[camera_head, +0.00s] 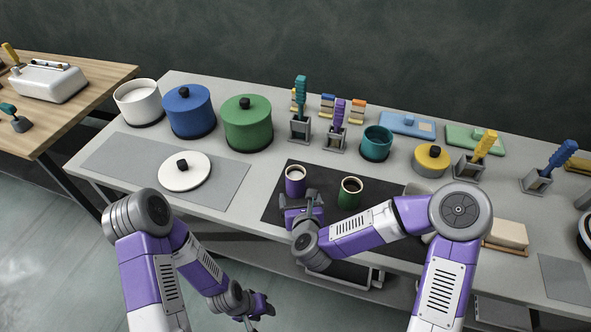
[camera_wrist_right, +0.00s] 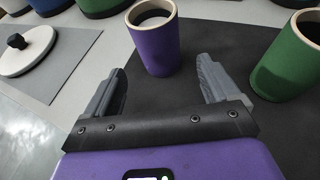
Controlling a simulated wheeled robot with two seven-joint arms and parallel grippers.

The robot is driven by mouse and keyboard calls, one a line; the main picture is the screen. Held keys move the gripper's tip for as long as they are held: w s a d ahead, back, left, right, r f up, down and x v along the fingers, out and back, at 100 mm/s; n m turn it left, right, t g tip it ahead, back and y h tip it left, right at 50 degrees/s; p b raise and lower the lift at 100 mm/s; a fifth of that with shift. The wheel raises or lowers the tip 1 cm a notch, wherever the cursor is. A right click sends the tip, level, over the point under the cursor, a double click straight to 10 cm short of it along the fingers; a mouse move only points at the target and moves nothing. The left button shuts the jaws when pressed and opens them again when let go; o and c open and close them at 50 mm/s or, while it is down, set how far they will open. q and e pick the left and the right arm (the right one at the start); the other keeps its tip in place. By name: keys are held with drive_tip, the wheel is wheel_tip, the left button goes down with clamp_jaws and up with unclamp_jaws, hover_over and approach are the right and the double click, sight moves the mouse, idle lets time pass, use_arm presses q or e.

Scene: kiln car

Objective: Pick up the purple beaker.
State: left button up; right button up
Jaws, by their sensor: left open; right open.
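The purple beaker (camera_head: 295,183) stands upright on the dark mat (camera_head: 271,211) in the head view. It has a pale rim and a dark inside. In the right wrist view the purple beaker (camera_wrist_right: 155,47) stands just beyond the fingertips, roughly centred between them. My right gripper (camera_head: 301,199) is open and empty, on the near side of the beaker; its two fingers (camera_wrist_right: 162,75) show apart in the wrist view. My left gripper (camera_head: 262,306) hangs low in front of the table, away from the beaker; its jaws are small in the picture.
A green beaker (camera_head: 349,193) stands on the mat close to the right of the purple one. A white lid (camera_head: 185,172) lies on a grey mat (camera_head: 118,158) to the left. Pots, including a green one (camera_head: 248,128), and upright tools in holders line the back.

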sight(297, 189)
drive_tip(key=shift+x, duration=1.1)
drive_tip(key=shift+w+a+f+b, duration=0.1)
drive_tip(key=shift+w+f+b, duration=0.05)
drive_tip(key=shift+w+b, duration=0.3)
drive_tip(key=x, duration=0.3)
drive_tip(key=shift+w+f+b, duration=0.15)
drive_tip(key=shift+w+b, duration=0.15)
drive_tip(key=shift+b, duration=0.1)
drive_tip(key=shift+w+a+f, duration=0.1)
drive_tip(key=shift+w+a, duration=0.05)
drive_tip(key=shift+w, duration=0.35)
drive_tip(key=c, duration=1.3)
drive_tip(key=shift+c, duration=0.7)
use_arm(q)
drive_tip(key=p, duration=0.1)
drive_tip(key=r+p, duration=0.1)
drive_tip(key=p, duration=0.1)
drive_tip(key=shift+w+r, duration=0.2)
drive_tip(key=shift+r, duration=0.1)
use_arm(e)
wheel_tip(297, 189, up, 10)
